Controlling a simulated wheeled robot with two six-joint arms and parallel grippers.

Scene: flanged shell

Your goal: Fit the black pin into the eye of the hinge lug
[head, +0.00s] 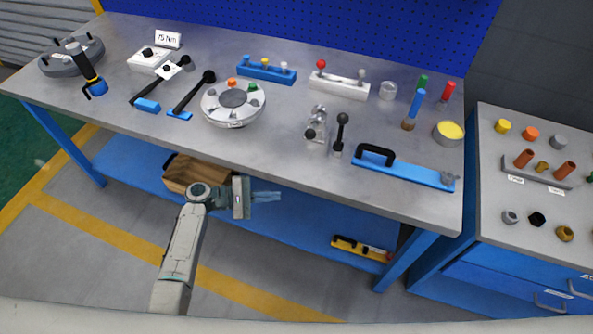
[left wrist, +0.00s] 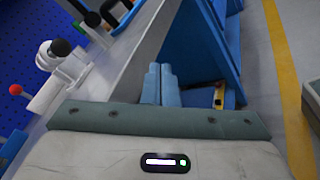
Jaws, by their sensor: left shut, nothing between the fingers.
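A black ball-headed lever or pin (head: 341,120) stands upright near the front middle of the bench. Beside it on the left is a grey metal bracket (head: 318,120) with a black knob (head: 310,134). I cannot tell for certain which of these parts are the pin and the hinge lug, and no eye can be made out. My left gripper (head: 266,196) is in front of the bench edge, apart from these parts. Its blue fingers are together and empty, as the left wrist view shows (left wrist: 161,85). My right gripper is not in view.
The steel bench (head: 270,152) holds a round flanged part (head: 233,103), a blue bar with a black handle (head: 405,172) and several coloured pegs and levers. A box (head: 185,172) and a yellow level (head: 361,248) lie on the lower shelf. A second bench (head: 490,215) stands right.

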